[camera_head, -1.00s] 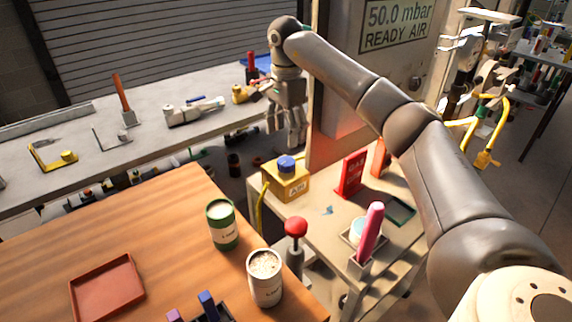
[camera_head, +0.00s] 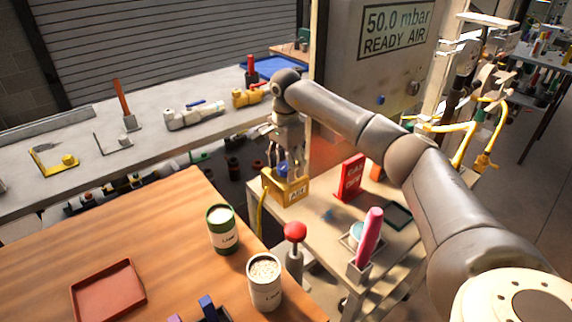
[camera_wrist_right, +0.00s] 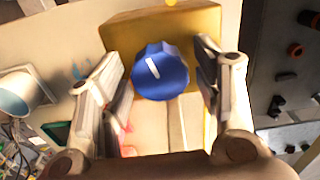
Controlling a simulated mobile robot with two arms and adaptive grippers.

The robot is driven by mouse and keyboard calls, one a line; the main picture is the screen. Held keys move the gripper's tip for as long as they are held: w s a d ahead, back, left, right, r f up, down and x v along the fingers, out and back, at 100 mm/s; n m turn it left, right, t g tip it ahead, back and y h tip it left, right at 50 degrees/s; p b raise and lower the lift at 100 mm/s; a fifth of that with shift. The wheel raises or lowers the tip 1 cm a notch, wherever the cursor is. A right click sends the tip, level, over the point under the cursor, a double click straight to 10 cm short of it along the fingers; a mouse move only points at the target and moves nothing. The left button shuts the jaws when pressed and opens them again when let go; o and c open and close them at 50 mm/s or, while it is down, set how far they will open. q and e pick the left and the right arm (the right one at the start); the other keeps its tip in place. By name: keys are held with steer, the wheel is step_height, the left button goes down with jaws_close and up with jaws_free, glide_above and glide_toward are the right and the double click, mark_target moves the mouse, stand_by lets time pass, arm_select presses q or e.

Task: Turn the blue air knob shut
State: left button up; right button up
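The blue air knob (camera_wrist_right: 160,72) sits on top of a yellow box (camera_head: 289,190) labelled AIR, at the near left corner of the small bench. In the right wrist view the knob is round and ridged, with a white pointer line tilted toward the upper left. My right gripper (camera_head: 288,170) points down over the box. In the head view the fingers partly hide the knob. My left gripper is not in view.
A red GAS sign (camera_head: 351,177) stands right of the box. A pink handle (camera_head: 369,235) and a red-topped lever (camera_head: 295,232) are nearer. A panel reads "50.0 mbar READY AIR" (camera_head: 398,28). Two cans, one green (camera_head: 222,229), stand on the wooden table.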

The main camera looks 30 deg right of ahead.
steer(key=c, duration=0.8)
steer(key=shift+o, duration=0.2)
steer(key=m+p, duration=0.1)
steer(key=m, duration=0.2)
steer(key=shift+r+m+p, duration=0.15)
steer(key=shift+m+p, duration=0.25)
steer(key=m+p, duration=0.1)
steer(key=m, duration=0.3)
steer(key=shift+m, duration=0.3)
steer(key=m+p, duration=0.2)
steer(key=m, duration=0.4)
steer(key=m+p, duration=0.1)
steer(key=m, duration=0.5)
